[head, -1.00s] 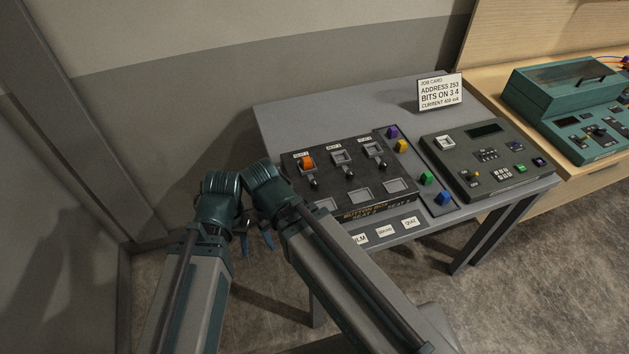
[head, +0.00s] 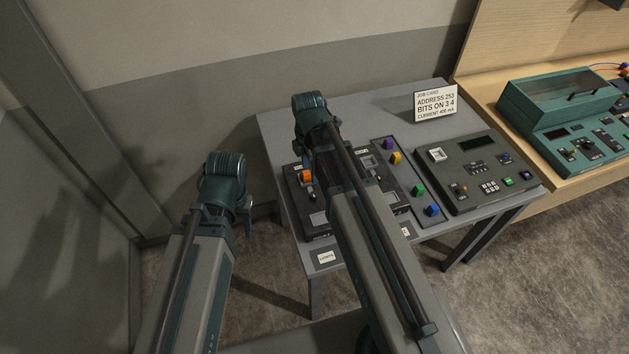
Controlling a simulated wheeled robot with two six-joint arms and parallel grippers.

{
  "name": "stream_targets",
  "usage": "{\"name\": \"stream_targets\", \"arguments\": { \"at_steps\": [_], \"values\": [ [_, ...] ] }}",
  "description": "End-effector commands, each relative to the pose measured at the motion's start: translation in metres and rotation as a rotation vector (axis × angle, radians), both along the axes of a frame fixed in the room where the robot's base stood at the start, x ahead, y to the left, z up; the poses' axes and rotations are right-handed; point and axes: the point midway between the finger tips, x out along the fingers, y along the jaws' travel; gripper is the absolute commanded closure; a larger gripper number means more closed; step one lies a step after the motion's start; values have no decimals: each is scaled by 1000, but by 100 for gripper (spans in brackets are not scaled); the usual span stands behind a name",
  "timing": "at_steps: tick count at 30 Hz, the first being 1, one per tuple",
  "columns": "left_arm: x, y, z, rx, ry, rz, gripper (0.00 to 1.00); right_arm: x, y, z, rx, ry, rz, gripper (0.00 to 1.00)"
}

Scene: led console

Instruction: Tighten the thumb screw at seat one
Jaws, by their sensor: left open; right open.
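The black button box (head: 318,237) lies on the grey table, its middle hidden by my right arm. At its left end, seat one holds an orange button (head: 306,176). A small dark knob, apparently the seat's thumb screw (head: 312,194), stands just in front of it. How tight it is cannot be told. My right gripper (head: 298,147) is open, mostly hidden beneath its wrist, above the area behind seat one and apart from the screw. My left gripper (head: 247,217) is open and empty, left of the table.
A strip with purple, yellow, green and blue buttons (head: 403,170) lies right of the box. Beyond it are a dark console (head: 470,185) and an upright job card (head: 436,103). A teal machine (head: 565,110) stands on the wooden bench. The table's back left is clear.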

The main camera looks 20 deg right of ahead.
Motion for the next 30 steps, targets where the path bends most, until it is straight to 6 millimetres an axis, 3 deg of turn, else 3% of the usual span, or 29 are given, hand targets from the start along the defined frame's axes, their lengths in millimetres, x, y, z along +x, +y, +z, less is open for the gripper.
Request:
{"name": "stream_targets", "arguments": {
  "at_steps": [4,14,20,30],
  "values": [
    [0,0,9,0,0,1,50,9,-10,9,6,-3,95,38],
    [0,0,4,0,0,1,50,9,-11,4,8,-4,119,38],
    [0,0,-10,0,0,1,50,9,-11,-10,8,-4,118,38],
    [0,0,-56,0,-1,-6,50,9,-11,-56,8,-4,118,38]
  ]
}}
